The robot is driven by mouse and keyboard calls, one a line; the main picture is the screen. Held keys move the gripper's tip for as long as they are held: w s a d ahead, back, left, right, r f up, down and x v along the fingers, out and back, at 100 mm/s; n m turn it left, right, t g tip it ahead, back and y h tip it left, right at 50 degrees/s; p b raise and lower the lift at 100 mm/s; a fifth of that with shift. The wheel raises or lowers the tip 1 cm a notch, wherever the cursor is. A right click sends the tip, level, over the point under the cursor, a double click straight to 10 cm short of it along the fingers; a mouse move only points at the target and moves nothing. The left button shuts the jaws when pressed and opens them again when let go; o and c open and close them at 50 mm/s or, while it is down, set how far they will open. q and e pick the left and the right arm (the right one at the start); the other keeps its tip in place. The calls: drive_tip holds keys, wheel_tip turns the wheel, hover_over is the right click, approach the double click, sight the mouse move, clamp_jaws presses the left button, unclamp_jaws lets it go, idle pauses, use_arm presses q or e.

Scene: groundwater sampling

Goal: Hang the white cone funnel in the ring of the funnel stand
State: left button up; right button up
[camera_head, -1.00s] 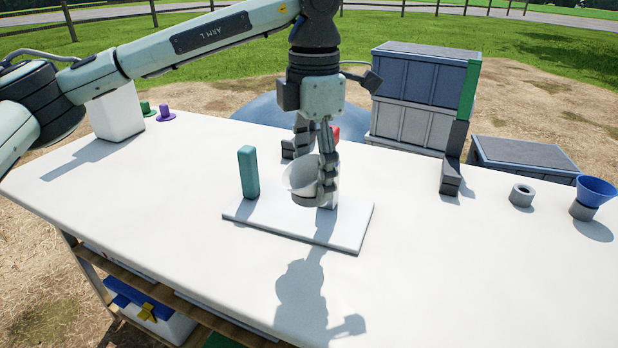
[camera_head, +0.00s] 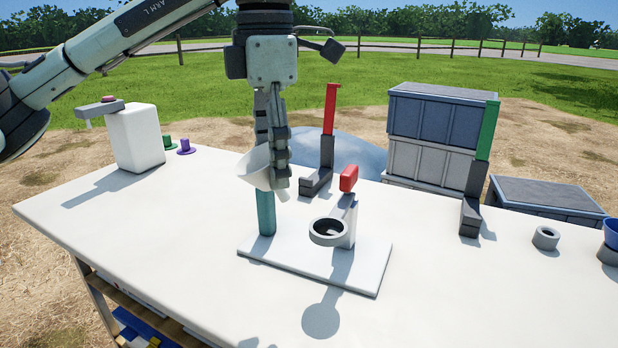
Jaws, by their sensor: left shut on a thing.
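The white cone funnel (camera_head: 255,168) is held by my left gripper (camera_head: 279,178), which is shut on it. The funnel looks tilted, with its narrow end toward the lower right, partly hidden by the fingers. It is in the air, above and left of the grey ring (camera_head: 329,232) of the funnel stand, and appears in front of the top of the teal post (camera_head: 266,214). The ring is empty and sits beside a short white upright with a red top (camera_head: 348,178). The stand's white base plate (camera_head: 350,273) lies flat on the table. My right gripper is not in view.
On the white table (camera_head: 180,255), a dark bracket with a red upright (camera_head: 330,110) stands behind the stand. One with a green upright (camera_head: 487,130), a grey ring (camera_head: 545,238) and a blue funnel (camera_head: 611,233) are at right. The front is clear.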

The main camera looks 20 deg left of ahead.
sight(249, 161)
use_arm(q)
drive_tip(key=shift+s+a+r, duration=0.25)
drive_tip(key=shift+a+r, duration=0.15)
drive_tip(key=shift+a, duration=0.1)
drive_tip(key=shift+s+a+r, duration=0.25)
drive_tip(key=shift+a+r, duration=0.1)
drive_tip(key=shift+a, duration=0.15)
drive_tip(key=shift+s+a+r, duration=0.15)
drive_tip(key=shift+a, duration=0.1)
drive_tip(key=m, duration=0.2)
drive_tip(key=shift+d+m+y, duration=0.3)
drive_tip(key=d+m, duration=0.1)
drive_tip(key=m, duration=0.1)
drive_tip(key=w+d+m+y, duration=0.1)
drive_tip(key=m, duration=0.2)
drive_tip(key=d+f+m+t, duration=0.1)
drive_tip(key=m, duration=0.2)
drive_tip(key=shift+w, duration=0.4)
drive_tip(key=w+d+m+t+h, duration=0.1)
drive_tip(key=d+m+t, duration=0.3)
drive_tip(key=m, duration=1.1)
drive_tip(key=shift+w+d+h+p, duration=0.35)
drive_tip(key=shift+d+h, duration=0.35)
drive_tip(key=shift+d, duration=0.35)
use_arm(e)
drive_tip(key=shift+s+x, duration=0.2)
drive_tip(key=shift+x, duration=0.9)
